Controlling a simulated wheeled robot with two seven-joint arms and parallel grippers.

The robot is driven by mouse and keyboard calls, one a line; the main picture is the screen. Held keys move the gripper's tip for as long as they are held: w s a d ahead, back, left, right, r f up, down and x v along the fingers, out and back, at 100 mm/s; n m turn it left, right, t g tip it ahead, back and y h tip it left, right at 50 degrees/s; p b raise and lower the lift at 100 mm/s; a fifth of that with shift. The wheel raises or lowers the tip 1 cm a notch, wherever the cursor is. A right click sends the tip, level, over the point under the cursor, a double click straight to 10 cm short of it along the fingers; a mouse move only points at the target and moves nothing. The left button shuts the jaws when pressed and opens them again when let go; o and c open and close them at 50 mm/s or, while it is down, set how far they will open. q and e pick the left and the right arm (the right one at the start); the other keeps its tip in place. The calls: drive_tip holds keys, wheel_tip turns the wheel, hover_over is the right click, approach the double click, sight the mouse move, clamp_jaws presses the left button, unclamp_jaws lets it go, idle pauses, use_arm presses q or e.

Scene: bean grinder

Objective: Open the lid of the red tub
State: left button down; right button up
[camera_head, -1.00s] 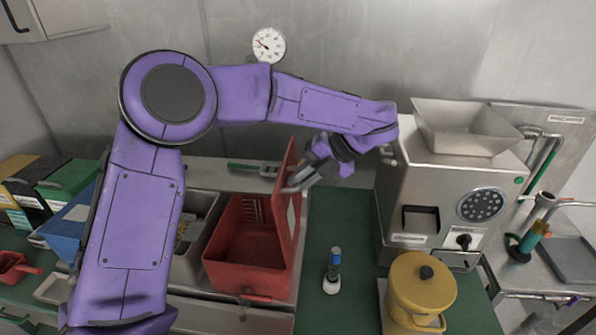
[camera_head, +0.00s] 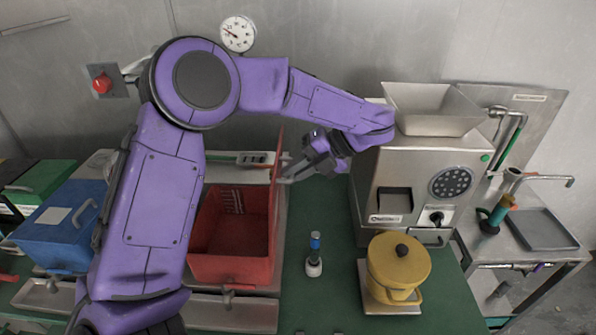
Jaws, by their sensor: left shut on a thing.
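The red tub (camera_head: 231,269) stands left of centre on the counter, with its inside showing. Its red lid (camera_head: 274,190) is raised on the tub's right side and stands about upright, seen nearly edge-on. My left gripper (camera_head: 287,176) is at the right of the raised lid, at its upper part. It is shut on the lid, though the exact grip at the fingertips is small and hard to make out. My right gripper is not in view.
A steel grinder (camera_head: 420,185) with a hopper stands at right, a yellow pot (camera_head: 399,262) in front of it. A blue tub (camera_head: 62,235) is at left. My left arm hides part of the counter.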

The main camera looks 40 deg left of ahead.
use_arm(q)
drive_tip(key=c, duration=1.2)
unclamp_jaws()
drive_tip(key=shift+a+f, duration=0.1)
drive_tip(key=shift+f, duration=0.2)
drive_tip(key=shift+o, duration=0.2)
drive_tip(key=shift+w+a+f, duration=0.1)
drive_tip(key=shift+w+a, duration=0.15)
drive_tip(key=shift+a, duration=0.15)
drive_tip(key=shift+d+r, duration=0.2)
drive_tip(key=shift+d, duration=0.05)
drive_tip(key=v, duration=1)
drive_tip(key=shift+w, duration=0.15)
drive_tip(key=shift+d, duration=0.15)
